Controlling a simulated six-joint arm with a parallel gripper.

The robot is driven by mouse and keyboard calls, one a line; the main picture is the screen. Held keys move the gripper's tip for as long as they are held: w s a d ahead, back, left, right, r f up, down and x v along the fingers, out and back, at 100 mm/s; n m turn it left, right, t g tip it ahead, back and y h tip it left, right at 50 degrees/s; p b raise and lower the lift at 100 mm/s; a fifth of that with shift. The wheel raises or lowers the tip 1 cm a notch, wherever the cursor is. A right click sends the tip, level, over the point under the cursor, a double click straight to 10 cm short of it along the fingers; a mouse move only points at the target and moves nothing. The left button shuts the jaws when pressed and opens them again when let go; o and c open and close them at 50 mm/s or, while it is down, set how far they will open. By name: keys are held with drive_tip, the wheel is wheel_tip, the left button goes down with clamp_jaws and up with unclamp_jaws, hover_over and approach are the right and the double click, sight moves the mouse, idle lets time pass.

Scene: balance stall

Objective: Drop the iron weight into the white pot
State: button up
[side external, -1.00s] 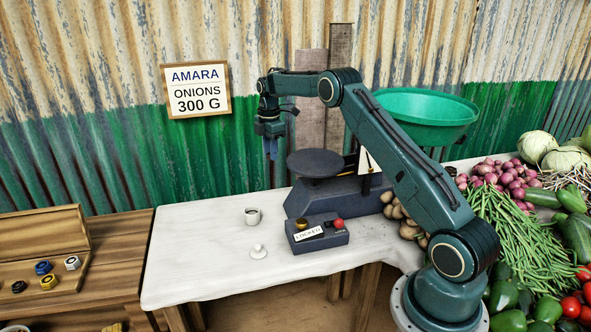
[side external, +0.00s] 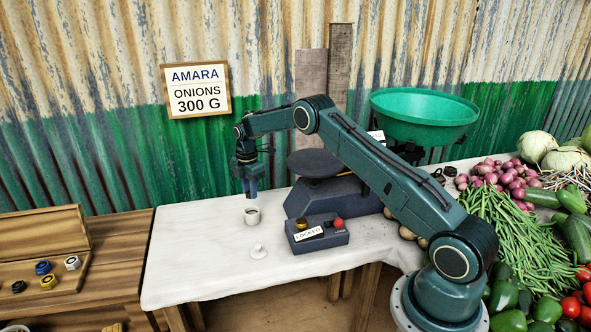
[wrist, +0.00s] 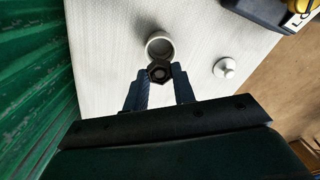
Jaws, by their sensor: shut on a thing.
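The white pot (side external: 252,216) stands open on the pale table, left of the scale; it also shows in the wrist view (wrist: 150,46). My gripper (side external: 250,191) points down just above the pot. In the wrist view my gripper (wrist: 159,78) is shut on the dark iron weight (wrist: 160,73), a many-sided piece with a round centre. The weight overlaps the near edge of the pot's rim in that view. In the side view the weight is hard to make out between the fingertips.
A white lid (side external: 258,252) with a knob lies in front of the pot. A control box (side external: 318,232) with a LOCKED label and red button is to the right, before the scale (side external: 330,197). A wooden weight case (side external: 45,260) stands at left.

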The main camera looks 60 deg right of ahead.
drive_tip(key=shift+f, duration=2.05)
drive_tip(key=shift+f, duration=0.1)
drive_tip(key=o, duration=1)
drive_tip(key=shift+o, duration=0.2)
drive_tip(key=shift+r, duration=0.2)
drive_tip(key=shift+r, duration=2.85)
drive_tip(key=shift+r, duration=0.1)
